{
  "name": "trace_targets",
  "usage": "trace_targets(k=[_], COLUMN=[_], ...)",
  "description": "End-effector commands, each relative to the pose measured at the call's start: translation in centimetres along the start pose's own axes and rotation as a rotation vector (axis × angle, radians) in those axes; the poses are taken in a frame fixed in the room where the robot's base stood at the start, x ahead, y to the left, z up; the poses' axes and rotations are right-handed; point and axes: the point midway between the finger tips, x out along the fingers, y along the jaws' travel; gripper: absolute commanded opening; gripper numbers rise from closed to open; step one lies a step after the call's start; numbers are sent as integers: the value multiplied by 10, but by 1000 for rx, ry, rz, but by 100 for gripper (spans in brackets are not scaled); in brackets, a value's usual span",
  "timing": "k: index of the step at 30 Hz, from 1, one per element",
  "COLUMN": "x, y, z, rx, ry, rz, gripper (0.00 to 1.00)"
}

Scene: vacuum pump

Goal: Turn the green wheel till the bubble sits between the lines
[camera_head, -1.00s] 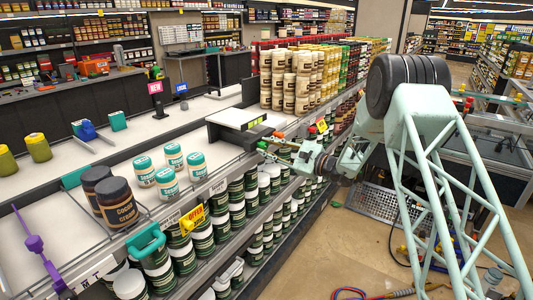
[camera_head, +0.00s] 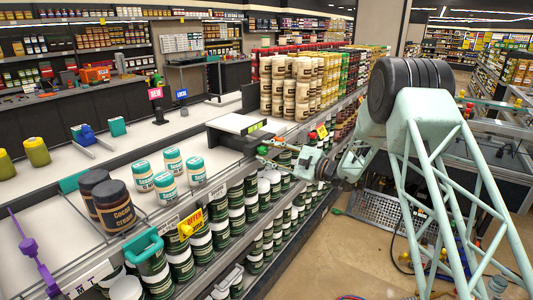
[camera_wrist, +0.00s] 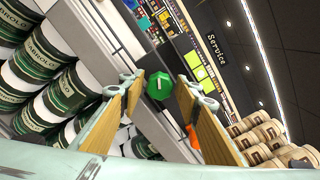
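The green wheel (camera_wrist: 159,85) is a small faceted knob with a pale mark on its face. It sits ahead of my gripper (camera_wrist: 163,80), between the two fingertips in the wrist view. My gripper is open, with a finger on each side; I cannot tell whether either touches the wheel. In the head view, my gripper (camera_head: 268,155) is at the front right of a white-topped unit (camera_head: 236,123), beside the green wheel (camera_head: 262,149). Yellow-green panels (camera_wrist: 198,65) show beyond the wheel, also seen as a strip (camera_head: 256,127) on the unit. I cannot make out a bubble or lines.
Green-and-white cans (camera_wrist: 35,70) crowd the left of the wrist view, stacked on shelves below the counter. Cream tins (camera_head: 287,85) stand behind the unit. Jars (camera_head: 170,175) stand left on the white counter. The aisle floor (camera_head: 310,260) is mostly open.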

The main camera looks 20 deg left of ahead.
Motion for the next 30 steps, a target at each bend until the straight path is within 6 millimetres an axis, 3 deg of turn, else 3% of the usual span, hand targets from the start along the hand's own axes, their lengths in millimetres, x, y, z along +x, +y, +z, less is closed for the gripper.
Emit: trace_targets(k=[17, 23, 30], x=[-7, -24, -57], y=[0, -1, 0], z=[0, 0, -1], rx=[1, 1, 1], ry=[1, 0, 1], rz=[-1, -1, -1], gripper=[36, 36, 36])
